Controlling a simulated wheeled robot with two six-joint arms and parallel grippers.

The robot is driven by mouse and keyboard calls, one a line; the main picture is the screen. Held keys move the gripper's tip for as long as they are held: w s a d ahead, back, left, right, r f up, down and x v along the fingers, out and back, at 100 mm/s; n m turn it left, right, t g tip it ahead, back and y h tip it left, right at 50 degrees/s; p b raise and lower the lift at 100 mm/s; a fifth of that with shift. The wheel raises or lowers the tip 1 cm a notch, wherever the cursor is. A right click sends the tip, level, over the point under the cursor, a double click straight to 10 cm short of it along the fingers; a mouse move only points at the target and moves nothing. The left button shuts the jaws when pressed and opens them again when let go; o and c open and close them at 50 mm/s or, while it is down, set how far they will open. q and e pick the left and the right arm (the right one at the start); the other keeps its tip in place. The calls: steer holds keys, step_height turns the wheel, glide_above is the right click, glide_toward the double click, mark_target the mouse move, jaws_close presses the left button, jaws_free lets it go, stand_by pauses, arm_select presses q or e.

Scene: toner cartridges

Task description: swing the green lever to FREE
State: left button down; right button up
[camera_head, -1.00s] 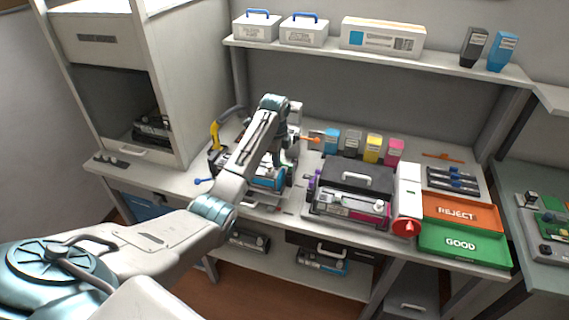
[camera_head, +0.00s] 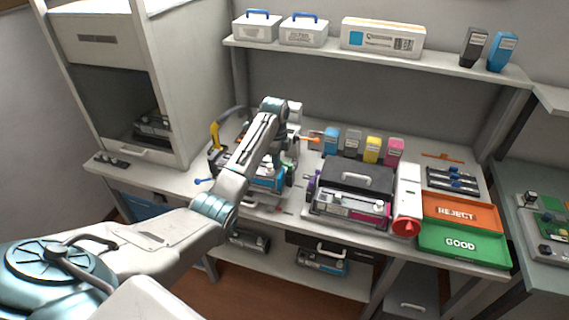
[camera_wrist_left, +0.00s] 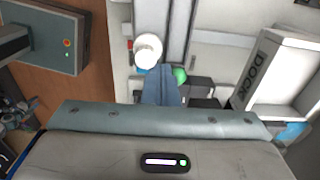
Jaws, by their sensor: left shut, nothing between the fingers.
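The green lever's round green knob (camera_wrist_left: 179,75) shows in the left wrist view, just right of my left gripper's fingertips (camera_wrist_left: 162,76). The knob looks touching or very close to the fingers; I cannot tell which. The left gripper is shut with nothing in it. In the head view my left gripper (camera_head: 277,161) is down at the fixture on the left half of the bench, partly hidden by my arm. The lever's shaft and any FREE mark are not readable. My right gripper is not in view.
A white round cap (camera_wrist_left: 148,50) sits beside the fingers. A white block marked DOCK (camera_wrist_left: 262,68) is at the right in the wrist view. A cartridge with a blue face (camera_head: 268,184) lies under my arm. Toner bottles (camera_head: 372,149) and the REJECT tray (camera_head: 478,202) are further right.

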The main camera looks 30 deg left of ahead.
arm_select(q)
steer(key=shift+w+a, duration=0.25)
steer(key=shift+w, duration=0.25)
steer(key=shift+w+a, duration=0.1)
steer(key=shift+w, duration=0.1)
stand_by(0.3)
steer(key=shift+w, duration=0.75)
stand_by(0.7)
steer(key=shift+w+b, duration=0.3)
steer(key=shift+w, duration=0.15)
